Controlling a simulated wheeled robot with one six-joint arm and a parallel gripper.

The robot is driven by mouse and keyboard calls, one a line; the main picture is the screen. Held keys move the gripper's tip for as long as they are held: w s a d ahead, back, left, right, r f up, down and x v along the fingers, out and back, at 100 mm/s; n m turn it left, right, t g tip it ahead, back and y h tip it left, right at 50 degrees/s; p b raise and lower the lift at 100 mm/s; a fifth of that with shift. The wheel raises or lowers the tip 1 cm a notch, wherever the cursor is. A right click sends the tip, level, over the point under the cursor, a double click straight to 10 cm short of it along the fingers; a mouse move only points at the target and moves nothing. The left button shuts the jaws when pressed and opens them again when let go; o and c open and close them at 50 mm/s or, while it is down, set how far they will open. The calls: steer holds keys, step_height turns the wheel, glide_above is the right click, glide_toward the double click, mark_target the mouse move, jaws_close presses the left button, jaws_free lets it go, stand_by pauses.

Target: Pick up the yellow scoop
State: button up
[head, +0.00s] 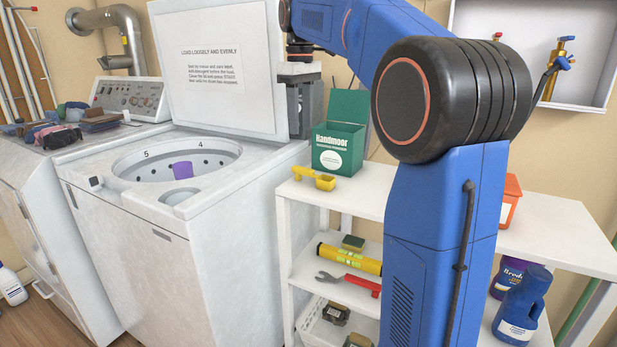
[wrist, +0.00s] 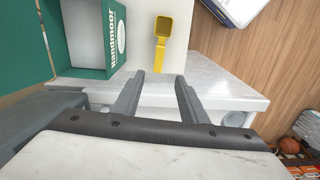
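The yellow scoop (head: 318,180) lies on the white shelf unit's top, near its left front corner and in front of the green Handmoor box (head: 340,143). In the wrist view the scoop (wrist: 162,42) is ahead of the fingertips, its handle toward my gripper and its bowl farther away. My gripper (head: 300,136) is above and left of the scoop in the head view, beside the washer lid. In the wrist view my gripper (wrist: 160,80) has its two fingers well apart with nothing between them. The scoop is outside the grip.
The green box (wrist: 88,38) stands close on the left in the wrist view. The white washer (head: 190,235) with its raised lid (head: 225,60) adjoins the shelf unit. An orange container (head: 510,200) stands farther right on the shelf.

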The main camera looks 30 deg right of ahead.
glide_above(300, 167)
steer(key=f, duration=0.6)
steer(key=s+f, duration=0.1)
steer(key=f, duration=0.2)
steer(key=shift+w+f, duration=0.2)
steer(key=shift+f, duration=1.15)
steer(key=shift+w+f, duration=0.2)
steer(key=shift+f, duration=1.1)
steer(key=shift+c, duration=0.3)
jaws_close()
